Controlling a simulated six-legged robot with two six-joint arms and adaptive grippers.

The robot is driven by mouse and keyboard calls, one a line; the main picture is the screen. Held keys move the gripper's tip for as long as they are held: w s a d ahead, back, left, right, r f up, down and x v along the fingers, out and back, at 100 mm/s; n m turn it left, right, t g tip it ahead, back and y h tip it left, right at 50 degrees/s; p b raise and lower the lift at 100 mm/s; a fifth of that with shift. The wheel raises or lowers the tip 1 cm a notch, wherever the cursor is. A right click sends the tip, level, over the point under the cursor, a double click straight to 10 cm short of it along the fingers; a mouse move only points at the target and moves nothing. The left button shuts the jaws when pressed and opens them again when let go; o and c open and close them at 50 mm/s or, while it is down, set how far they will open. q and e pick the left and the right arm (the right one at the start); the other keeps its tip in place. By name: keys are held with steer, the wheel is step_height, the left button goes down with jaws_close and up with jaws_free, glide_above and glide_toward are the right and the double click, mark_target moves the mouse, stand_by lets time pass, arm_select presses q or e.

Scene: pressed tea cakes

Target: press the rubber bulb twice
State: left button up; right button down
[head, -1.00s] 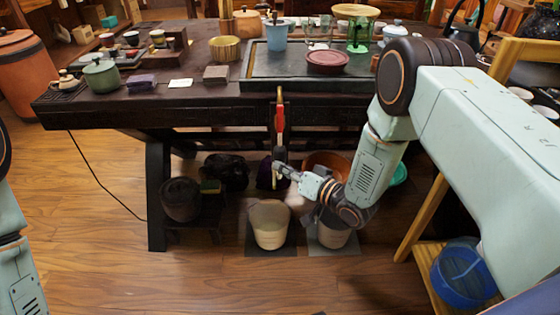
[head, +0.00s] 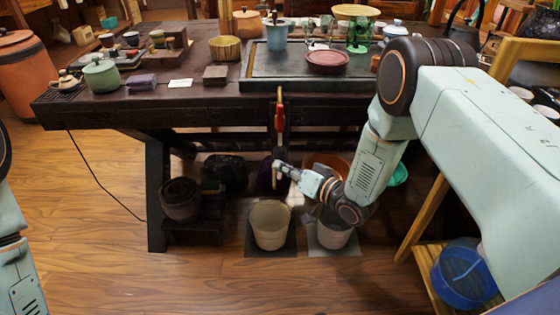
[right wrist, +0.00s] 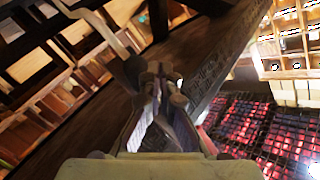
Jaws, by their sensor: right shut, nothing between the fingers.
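A slim red piece (head: 279,116), which I take for the rubber bulb, hangs upright at the front edge of the dark table, with a yellowish top above it. My right gripper (head: 277,167) is just below it, under the tabletop, at the lower end of the hanging dark part. Whether they touch I cannot tell. In the right wrist view the fingers of my right gripper (right wrist: 160,75) are shut with nothing between them; the bulb is not clear there. My left gripper is out of view; only part of my left arm shows at the left edge.
Below the gripper stand a pale bucket (head: 270,225) and another pale bucket (head: 333,232) on mats. A blue bucket (head: 460,270) stands at the lower right. The floor at front left is clear.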

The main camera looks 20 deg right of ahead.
steer(key=shift+w+d, duration=0.15)
steer(key=shift+w, duration=0.3)
stand_by(0.4)
steer(key=shift+s+r, duration=0.1)
steer(key=shift+s, duration=0.05)
steer(key=shift+s+a+p, duration=0.15)
steer(key=shift+s+p, duration=0.1)
steer(key=shift+s, duration=0.25)
steer(key=shift+s+a+p, duration=0.15)
steer(key=shift+s+p, duration=0.05)
steer(key=shift+s, duration=0.3)
steer(key=s+p, duration=0.1)
steer(key=s, duration=0.1)
steer(key=s+a+p, duration=0.1)
steer(key=s, duration=0.1)
steer(key=shift+s+a, duration=0.2)
steer(key=shift+s, duration=0.2)
stand_by(0.6)
